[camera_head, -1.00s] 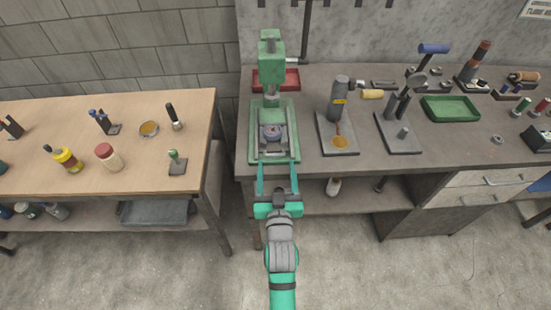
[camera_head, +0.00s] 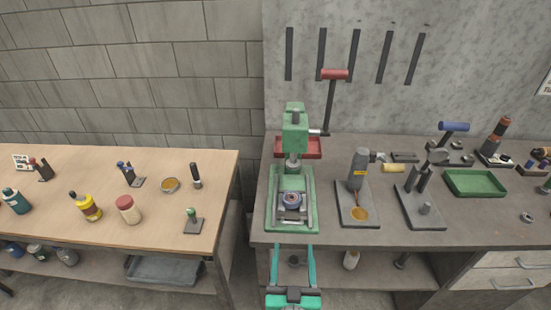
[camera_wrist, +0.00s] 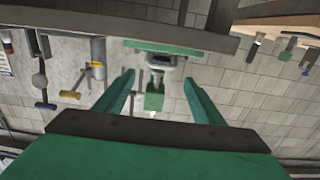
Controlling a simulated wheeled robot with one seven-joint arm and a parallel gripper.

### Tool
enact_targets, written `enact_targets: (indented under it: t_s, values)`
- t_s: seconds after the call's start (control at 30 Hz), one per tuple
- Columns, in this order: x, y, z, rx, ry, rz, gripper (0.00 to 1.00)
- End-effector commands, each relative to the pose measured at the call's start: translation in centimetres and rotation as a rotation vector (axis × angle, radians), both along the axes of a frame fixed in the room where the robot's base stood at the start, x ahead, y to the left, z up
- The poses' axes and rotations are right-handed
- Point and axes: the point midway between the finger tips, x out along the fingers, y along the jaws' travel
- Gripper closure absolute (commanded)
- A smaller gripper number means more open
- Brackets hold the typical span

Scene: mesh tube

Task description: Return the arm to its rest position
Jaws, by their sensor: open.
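My gripper (camera_head: 292,268) is at the bottom of the head view, in front of the grey bench edge and below the bench top. Its two teal fingers are apart with nothing between them. The gripper is apart from the press. The wrist view shows the open fingers (camera_wrist: 155,95) and the press (camera_wrist: 154,100) upside down between and beyond them.
The grey bench (camera_head: 330,222) holds a grey bottle (camera_head: 359,170) on a stand, a lever tool (camera_head: 425,185) and a green tray (camera_head: 475,183). A wooden table (camera_head: 150,228) with bottles stands at the left, a gap between them. A shelf runs under the bench.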

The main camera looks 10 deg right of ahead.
Motion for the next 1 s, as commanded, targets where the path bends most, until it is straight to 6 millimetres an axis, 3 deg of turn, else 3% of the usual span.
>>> enact_targets:
  t_s: [0.13,0.27,0.6,1.0]
  values:
    - [-0.5,0.2,-0.4,0.0,0.006,0.003,0.37]
    - [-2.7,1.1,-1.9,-0.001,0.026,0.014,0.37]
    - [-13.2,5.0,-6.4,-0.002,0.107,0.068,0.37]
    - [-25.5,8.5,-7.2,0.009,0.196,0.133,0.37]
